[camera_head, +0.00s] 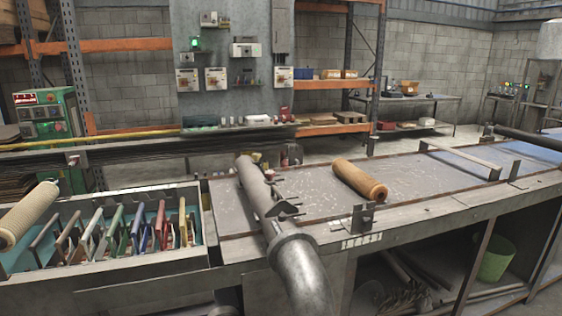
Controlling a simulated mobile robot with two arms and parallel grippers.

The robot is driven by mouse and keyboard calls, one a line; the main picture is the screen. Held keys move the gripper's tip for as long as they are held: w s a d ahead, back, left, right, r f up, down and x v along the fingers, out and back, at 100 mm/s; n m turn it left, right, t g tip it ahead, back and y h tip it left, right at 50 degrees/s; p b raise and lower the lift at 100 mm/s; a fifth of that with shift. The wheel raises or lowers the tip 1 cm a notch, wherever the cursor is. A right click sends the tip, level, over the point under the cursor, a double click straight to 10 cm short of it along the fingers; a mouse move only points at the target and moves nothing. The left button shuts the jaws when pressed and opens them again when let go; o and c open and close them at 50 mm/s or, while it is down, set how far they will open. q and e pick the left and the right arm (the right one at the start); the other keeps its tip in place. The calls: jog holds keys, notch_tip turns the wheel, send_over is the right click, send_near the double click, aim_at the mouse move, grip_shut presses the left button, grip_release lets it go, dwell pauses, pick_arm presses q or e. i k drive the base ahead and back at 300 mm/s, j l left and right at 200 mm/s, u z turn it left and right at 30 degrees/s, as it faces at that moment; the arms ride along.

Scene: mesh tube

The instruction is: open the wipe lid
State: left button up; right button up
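I can make out no wipe container and no wipe lid in the head view. Neither of my grippers can be made out. A tan mesh tube (360,179) lies on its side on the grey workbench (425,172). Another pale mesh tube (28,214) lies at the left edge, partly cut off by the frame. A thick grey pipe-like part (262,200) runs from the lower middle up over the bench; I cannot tell whether it is a fixture or mine.
A metal bin (205,222) at the left holds several coloured upright frames. Small metal brackets (361,217) stand along the bench's front edge. A green bucket (495,258) stands below at the right. The bench right of the tan tube is mostly clear up to a crossbar (460,158).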

aim_at(262, 197)
jog(key=i+l+u, duration=0.25)
jog(key=l+u, duration=0.3)
jog(key=i+l+u, duration=0.25)
jog(key=l+u, duration=0.3)
